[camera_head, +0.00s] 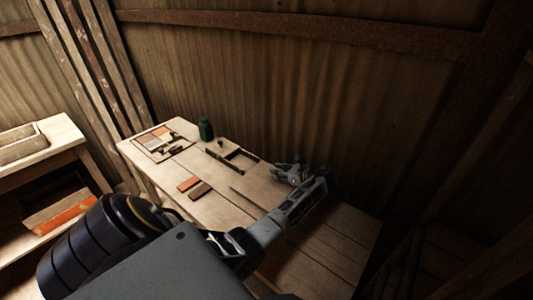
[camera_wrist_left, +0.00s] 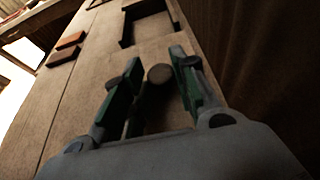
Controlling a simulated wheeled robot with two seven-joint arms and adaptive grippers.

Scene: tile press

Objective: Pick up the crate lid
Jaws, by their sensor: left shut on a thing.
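My left gripper (camera_head: 284,170) reaches over the right part of the workbench. In the left wrist view its two green-padded fingers (camera_wrist_left: 160,90) are closed in around a round brown knob (camera_wrist_left: 160,73), which I take to be the crate lid's knob. A pale wooden surface (camera_wrist_left: 155,52) shows behind the knob; I cannot tell how much of it is lid and how much is bench. A dark-edged open frame (camera_wrist_left: 127,32), likely the crate, lies just beyond and also shows in the head view (camera_head: 257,158). My right gripper is not in view.
A tray with tiles (camera_head: 137,143) and a green jar (camera_head: 206,130) stand at the back left. An orange tile (camera_head: 187,183) and a brown tile (camera_head: 200,190) lie near the front edge. A corrugated wall (camera_head: 300,90) rises close behind the bench. The bench's middle is mostly clear.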

